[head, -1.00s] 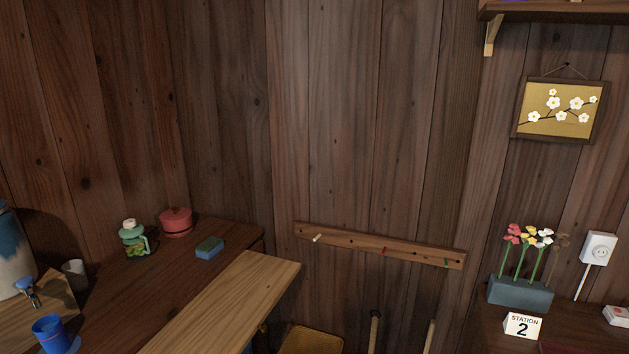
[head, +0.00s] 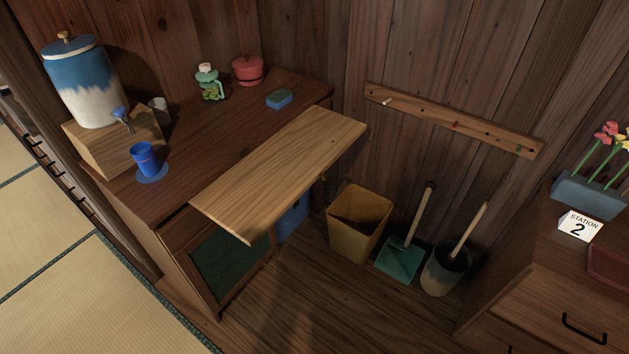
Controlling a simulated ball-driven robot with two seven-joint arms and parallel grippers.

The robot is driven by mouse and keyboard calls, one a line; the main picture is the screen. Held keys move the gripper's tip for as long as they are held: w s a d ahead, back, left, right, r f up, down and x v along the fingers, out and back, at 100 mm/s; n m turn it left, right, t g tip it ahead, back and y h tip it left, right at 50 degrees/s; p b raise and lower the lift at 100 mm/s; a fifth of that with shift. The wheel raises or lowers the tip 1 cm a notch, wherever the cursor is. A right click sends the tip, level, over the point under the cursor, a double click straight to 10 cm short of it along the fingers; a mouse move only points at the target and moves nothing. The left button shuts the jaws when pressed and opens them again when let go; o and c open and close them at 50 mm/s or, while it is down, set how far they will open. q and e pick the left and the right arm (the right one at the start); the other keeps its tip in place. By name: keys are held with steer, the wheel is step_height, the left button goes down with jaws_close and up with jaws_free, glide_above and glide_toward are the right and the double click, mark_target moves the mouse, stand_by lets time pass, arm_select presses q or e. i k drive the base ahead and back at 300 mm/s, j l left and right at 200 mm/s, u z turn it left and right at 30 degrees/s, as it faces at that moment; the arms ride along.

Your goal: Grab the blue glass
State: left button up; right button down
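The blue glass (head: 144,158) stands upright on a round blue coaster (head: 152,174) near the left front edge of the dark wooden cabinet top, at the left of the head view. It is just below the tap (head: 123,117) of a blue and white ceramic dispenser (head: 90,88). Neither of my grippers is in view, and nothing touches the glass except what it stands on.
The dispenser stands on a wooden block (head: 95,148), with a grey cup (head: 159,110) behind the glass. A light wooden board (head: 285,165) juts from the cabinet. A bin (head: 357,225), dustpan (head: 402,258) and bucket (head: 443,272) stand on the floor. Tatami (head: 75,290) is clear at left.

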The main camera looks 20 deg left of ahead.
mark_target(146, 160)
steer(key=u, duration=1.55)
